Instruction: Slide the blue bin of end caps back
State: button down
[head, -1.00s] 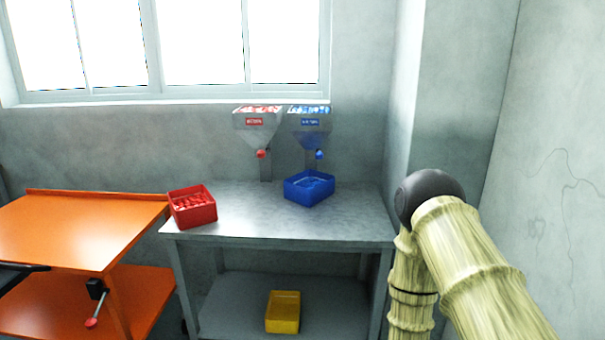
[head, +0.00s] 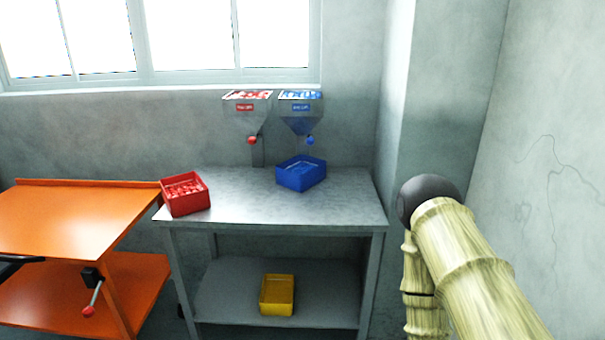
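The blue bin (head: 301,176) sits on the grey metal table toward the back right, just below the blue-labelled hopper (head: 301,112). It stands slightly turned and holds contents too small to make out clearly. My gripper is not in view. Only links of my arm show at the right, well apart from the bin.
A red bin (head: 186,196) with red pieces stands at the left front of the grey table (head: 255,214), below and left of the red-labelled hopper (head: 247,112). A yellow bin (head: 277,296) is on the lower shelf. An orange cart (head: 75,222) stands at the left. The table's right front is clear.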

aim_at(301, 173)
jog(key=u, duration=0.5)
jog(key=i, duration=0.4)
jog(key=u, duration=1)
jog(key=i, duration=1.3)
jog(key=z, duration=0.4)
